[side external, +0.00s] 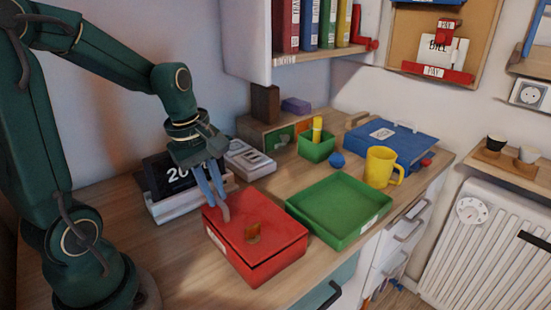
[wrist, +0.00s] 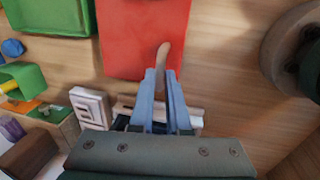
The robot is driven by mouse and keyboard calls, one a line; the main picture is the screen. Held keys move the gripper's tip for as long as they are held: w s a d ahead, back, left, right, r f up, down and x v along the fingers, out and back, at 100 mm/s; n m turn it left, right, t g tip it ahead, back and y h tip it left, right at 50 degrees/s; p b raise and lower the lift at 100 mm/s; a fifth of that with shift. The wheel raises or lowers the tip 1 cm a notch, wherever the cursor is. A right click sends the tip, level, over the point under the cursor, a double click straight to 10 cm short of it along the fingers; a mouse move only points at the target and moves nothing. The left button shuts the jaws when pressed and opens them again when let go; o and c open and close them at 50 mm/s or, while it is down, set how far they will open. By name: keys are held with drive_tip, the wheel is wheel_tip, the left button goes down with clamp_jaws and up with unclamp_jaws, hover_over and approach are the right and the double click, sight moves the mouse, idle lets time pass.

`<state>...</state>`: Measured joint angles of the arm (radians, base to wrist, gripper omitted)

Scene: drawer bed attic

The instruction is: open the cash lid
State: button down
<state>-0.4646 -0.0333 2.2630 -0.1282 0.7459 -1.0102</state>
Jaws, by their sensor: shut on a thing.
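The red cash box (side external: 270,262) sits on the wooden desk, and its lid (side external: 235,226) looks shut. The red top also shows in the wrist view (wrist: 130,35). My gripper (side external: 220,196) points down over the lid's back left part. Its blue fingers (wrist: 161,72) are shut on a slim tan piece (wrist: 163,54), which juts past the fingertips. In the side view the tan piece (side external: 225,213) is at or just above the lid; contact is unclear.
A green tray (side external: 338,232) stands close right of the box. Behind are a yellow mug (side external: 383,167), a blue binder (side external: 392,143), a green pencil cup (side external: 317,148) and a blue ball (side external: 337,160). Bare desk lies left of the box.

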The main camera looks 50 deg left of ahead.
drive_tip(key=shift+w+r, duration=0.6)
drive_tip(key=shift+r, duration=0.05)
drive_tip(key=w+r, duration=0.3)
drive_tip(key=w, duration=1)
drive_tip(key=shift+r, duration=0.35)
drive_tip(key=shift+w, duration=0.1)
drive_tip(key=c, duration=0.9)
unclamp_jaws()
drive_tip(key=shift+w+r, duration=0.1)
